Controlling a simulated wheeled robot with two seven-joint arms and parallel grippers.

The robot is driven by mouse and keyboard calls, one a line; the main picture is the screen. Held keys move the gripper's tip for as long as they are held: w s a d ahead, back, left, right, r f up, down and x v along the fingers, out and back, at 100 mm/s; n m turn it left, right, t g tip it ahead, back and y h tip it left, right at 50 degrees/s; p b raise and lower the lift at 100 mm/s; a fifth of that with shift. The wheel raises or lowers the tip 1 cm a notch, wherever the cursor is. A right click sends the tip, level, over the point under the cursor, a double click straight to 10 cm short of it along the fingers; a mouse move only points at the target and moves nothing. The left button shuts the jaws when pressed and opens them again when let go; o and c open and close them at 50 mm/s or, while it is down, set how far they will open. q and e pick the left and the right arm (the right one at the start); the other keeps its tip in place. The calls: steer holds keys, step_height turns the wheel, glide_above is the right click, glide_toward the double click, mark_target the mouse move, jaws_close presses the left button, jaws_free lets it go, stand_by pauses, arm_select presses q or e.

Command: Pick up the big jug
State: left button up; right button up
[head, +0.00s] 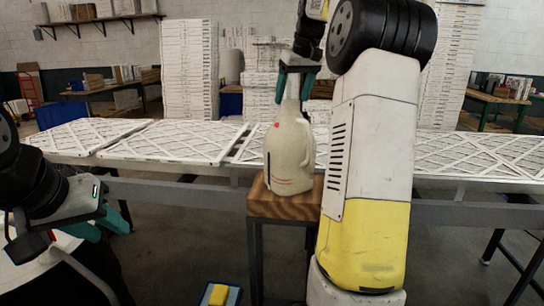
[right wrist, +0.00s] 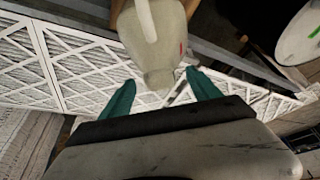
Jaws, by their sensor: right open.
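The big jug (head: 289,155) is cream-coloured with a side handle and a small red mark. It stands upright on a small wooden-topped stand (head: 262,203) in the middle of the head view. My right gripper (head: 294,88) points down at the jug's narrow top, with one teal finger on each side. In the right wrist view the jug (right wrist: 160,45) lies ahead of and between the spread fingertips (right wrist: 160,85); contact cannot be told. My left gripper (head: 100,226) is low at the left, away from the jug, with nothing visible in it; its finger gap is unclear.
A long table (head: 190,177) with flat white lattice filters (head: 175,140) runs behind the jug. Tall stacks of boxed filters (head: 190,70) stand farther back. A blue tray with a yellow item (head: 219,294) is low at front. My right arm hides the area right of the jug.

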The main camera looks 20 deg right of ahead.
steer(key=shift+x, duration=0.85)
steer(key=shift+c, duration=0.4)
jaws_close()
steer(key=shift+r, duration=0.25)
